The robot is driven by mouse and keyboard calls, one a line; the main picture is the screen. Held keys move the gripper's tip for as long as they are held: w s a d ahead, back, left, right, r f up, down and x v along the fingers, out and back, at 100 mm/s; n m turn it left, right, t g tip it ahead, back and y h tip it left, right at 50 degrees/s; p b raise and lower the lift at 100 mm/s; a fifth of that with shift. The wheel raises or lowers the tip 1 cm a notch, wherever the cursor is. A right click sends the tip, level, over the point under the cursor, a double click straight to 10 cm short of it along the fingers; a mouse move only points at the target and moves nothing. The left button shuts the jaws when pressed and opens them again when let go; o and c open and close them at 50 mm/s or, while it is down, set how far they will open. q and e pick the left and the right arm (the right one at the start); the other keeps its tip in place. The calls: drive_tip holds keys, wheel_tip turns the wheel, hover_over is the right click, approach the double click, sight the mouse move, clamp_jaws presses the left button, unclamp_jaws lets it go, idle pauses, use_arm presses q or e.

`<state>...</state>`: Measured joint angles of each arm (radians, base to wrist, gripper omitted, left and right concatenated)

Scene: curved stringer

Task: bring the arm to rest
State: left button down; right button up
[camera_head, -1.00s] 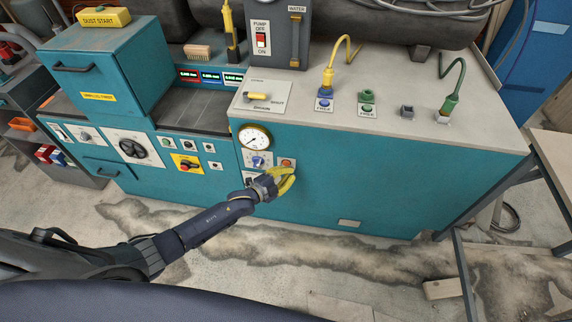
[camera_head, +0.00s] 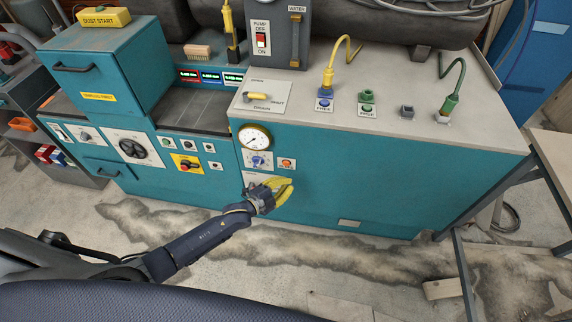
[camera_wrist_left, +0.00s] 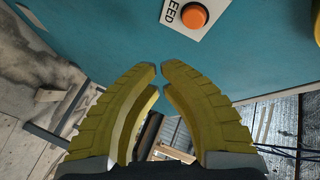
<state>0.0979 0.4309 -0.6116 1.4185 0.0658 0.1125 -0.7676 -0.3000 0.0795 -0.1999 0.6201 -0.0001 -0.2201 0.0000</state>
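My left gripper (camera_head: 288,186) has yellow fingers and is in front of the teal machine's front panel, just below the orange button (camera_head: 287,163). In the left wrist view its fingertips (camera_wrist_left: 160,72) nearly meet, with only a thin gap and nothing held between them. The orange button also shows there on its white plate (camera_wrist_left: 197,18), beyond the fingertips and apart from them. The plate's lettering ends in "EED". My left arm reaches in from the lower left. My right gripper is out of view.
The teal machine (camera_head: 380,175) fills the middle, with a gauge (camera_head: 255,138) and a blue knob (camera_head: 259,161) near the gripper. A black dial (camera_head: 133,149) and a yellow-plated switch (camera_head: 187,164) are further left. A table frame (camera_head: 500,195) stands right. Open floor lies in front.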

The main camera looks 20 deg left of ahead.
use_arm(q)
drive_tip(key=shift+s, duration=0.15)
idle(0.4)
drive_tip(key=s+a+f+n+g+y, duration=0.3)
drive_tip(key=a+f+n, duration=0.45)
drive_tip(key=f, duration=0.65)
drive_tip(key=s+a+f+n+g+y, duration=0.1)
drive_tip(key=s+a+f+n+y, duration=0.15)
drive_tip(key=s+f, duration=0.45)
drive_tip(key=s+a+f+n+g+y, duration=0.1)
drive_tip(key=s+a+f+g, duration=0.1)
drive_tip(key=s+a+f, duration=0.4)
drive_tip(key=s+d+f+n+g, duration=0.1)
drive_tip(key=s+f, duration=0.3)
drive_tip(key=s, duration=0.8)
drive_tip(key=s+d+f+n+g+y, duration=0.1)
drive_tip(key=s+d+f+g, duration=0.2)
drive_tip(key=s, duration=1)
drive_tip(key=s+d+f+n+g, duration=0.1)
drive_tip(key=s+f+g, duration=0.1)
drive_tip(key=s+f, duration=0.5)
drive_tip(key=s, duration=0.6)
drive_tip(key=shift+s+d+f, duration=0.15)
drive_tip(key=shift+s+d, duration=0.05)
drive_tip(key=shift+d, duration=0.2)
